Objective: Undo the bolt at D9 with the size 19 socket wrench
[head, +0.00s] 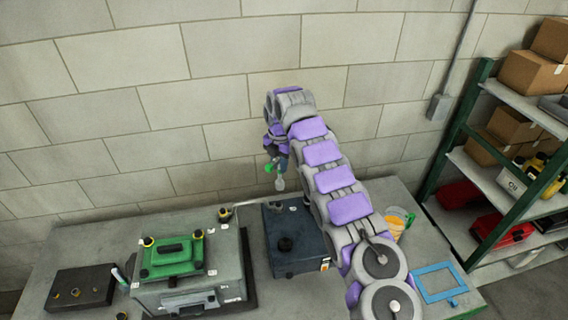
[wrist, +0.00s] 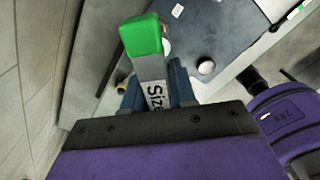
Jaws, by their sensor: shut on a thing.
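My gripper (head: 275,148) is raised in front of the wall, above the back of the workbench, and is shut on a socket wrench (head: 279,184). In the wrist view my gripper (wrist: 157,92) holds the wrench (wrist: 144,37) between its jaws. The wrench has a green end and a grey body with a label reading "Size"; the number is hidden. The grey engine block (head: 222,262) with a green cover (head: 172,258) stands at the left of the bench, apart from the wrench. Bolt D9 cannot be picked out; no such mark is legible.
A dark blue-grey box (head: 290,232) with a black knob stands mid-bench. A black tray (head: 80,292) holding small parts lies at the left. A blue frame (head: 440,282) and an orange-and-white cup (head: 396,222) are at the right. A green-framed shelf (head: 490,218) stands beyond.

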